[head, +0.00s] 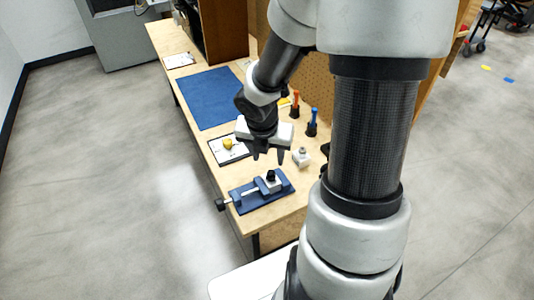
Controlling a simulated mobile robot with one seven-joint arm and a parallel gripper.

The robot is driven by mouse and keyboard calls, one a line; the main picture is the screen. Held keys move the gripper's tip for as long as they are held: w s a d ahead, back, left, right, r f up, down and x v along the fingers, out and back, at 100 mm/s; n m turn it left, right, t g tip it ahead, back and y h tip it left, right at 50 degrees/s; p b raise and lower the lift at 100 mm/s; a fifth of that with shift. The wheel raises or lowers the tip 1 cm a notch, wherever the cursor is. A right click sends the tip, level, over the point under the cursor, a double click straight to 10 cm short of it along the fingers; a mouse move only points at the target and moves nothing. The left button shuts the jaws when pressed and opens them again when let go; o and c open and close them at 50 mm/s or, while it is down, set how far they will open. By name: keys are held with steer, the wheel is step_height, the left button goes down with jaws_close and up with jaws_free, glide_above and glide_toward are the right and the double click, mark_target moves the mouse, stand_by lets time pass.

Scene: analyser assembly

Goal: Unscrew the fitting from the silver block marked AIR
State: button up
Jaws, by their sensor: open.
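A blue vise (243,200) lies at the near end of the wooden bench. A small silver block (273,186) sits in its jaws, with a dark fitting (270,175) standing upright on top. Any marking on the block is too small to read. My gripper (268,156) points down above the far side of the vise, its two dark fingers apart with nothing seen between them. It appears apart from the fitting. A second pale block (302,157) with a small knob on top stands to the right of the gripper; its marking cannot be read either.
A white sheet or tray with a dark edge (217,155) carries a yellow item (228,144), left of my gripper. Orange-handled (295,101) and blue-handled (313,118) tools stand upright before the pegboard (302,80). A blue mat (208,98) farther back is clear. My arm hides the bench's right side.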

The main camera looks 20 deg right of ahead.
mark_target(271, 173)
steer(key=b+x, duration=0.6)
steer(key=x, duration=0.6)
steer(key=shift+f, duration=0.25)
jaws_close()
steer(key=shift+r+n+p, duration=0.3)
steer(key=shift+n+p, duration=0.4)
steer(key=shift+p, duration=0.05)
steer(key=shift+d+f+n+t+y+p, duration=0.1)
steer(key=shift+n+t+y+p, duration=0.2)
steer(key=shift+n+y+p, duration=0.5)
steer(key=shift+f+n+h, duration=0.15)
steer(key=shift+n+h, duration=0.15)
steer(key=shift+n, duration=0.2)
